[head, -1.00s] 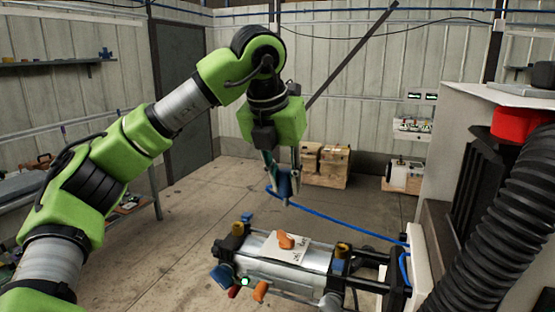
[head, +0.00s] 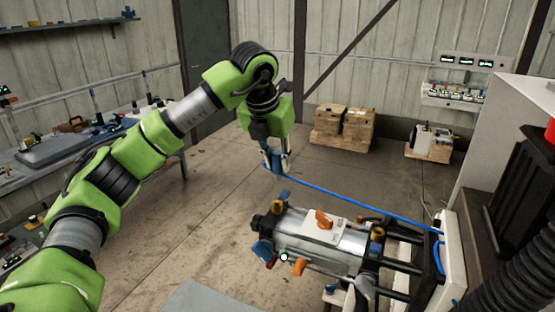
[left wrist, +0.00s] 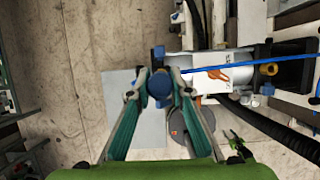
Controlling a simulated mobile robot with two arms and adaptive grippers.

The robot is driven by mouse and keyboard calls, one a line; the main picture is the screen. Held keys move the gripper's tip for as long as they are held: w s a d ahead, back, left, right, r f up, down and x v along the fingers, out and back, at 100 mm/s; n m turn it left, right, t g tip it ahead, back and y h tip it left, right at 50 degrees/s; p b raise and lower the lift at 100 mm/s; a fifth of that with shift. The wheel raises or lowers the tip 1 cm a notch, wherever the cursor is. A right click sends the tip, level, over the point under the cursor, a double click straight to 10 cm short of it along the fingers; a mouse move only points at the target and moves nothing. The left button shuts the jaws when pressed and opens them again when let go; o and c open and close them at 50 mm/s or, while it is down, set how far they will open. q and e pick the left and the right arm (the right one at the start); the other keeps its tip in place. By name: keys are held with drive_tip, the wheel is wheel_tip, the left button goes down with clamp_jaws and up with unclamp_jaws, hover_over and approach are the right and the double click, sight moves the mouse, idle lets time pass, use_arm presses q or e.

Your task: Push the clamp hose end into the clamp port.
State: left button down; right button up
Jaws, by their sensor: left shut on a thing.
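My left gripper (head: 277,168) is shut on the blue clamp hose end (left wrist: 159,86), which shows between the green-sided fingers in the left wrist view. The blue hose (head: 355,202) runs from it to the right, to the machine's white panel. The grey cylindrical clamp unit (head: 325,250) lies below and to the right of the gripper. It has an orange lever on a white label plate and blue, yellow and orange fittings. The held end is above and apart from the unit in the head view. I cannot tell which fitting is the clamp port. My right gripper is not in view.
The machine with a white panel (head: 440,265) and a black ribbed hose (head: 495,255) stands at the right. A workbench (head: 60,165) is at the left. Boxes (head: 344,122) stand on the floor at the back. The floor between is clear.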

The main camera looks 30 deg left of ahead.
sight(275, 174)
use_arm(q)
drive_tip(key=shift+a+f+b, duration=0.1)
drive_tip(key=shift+f+b, duration=0.25)
drive_tip(key=shift+f, duration=0.2)
wheel_tip(275, 174, down, 3)
drive_tip(key=shift+f+b, duration=0.1)
drive_tip(key=shift+b, duration=1.15)
drive_tip(key=shift+f+b, duration=0.55)
drive_tip(key=shift+f, duration=0.25)
drive_tip(key=shift+f+b, duration=0.5)
drive_tip(key=shift+b, duration=0.05)
drive_tip(key=shift+f+b, duration=0.85)
drive_tip(key=shift+f, duration=0.3)
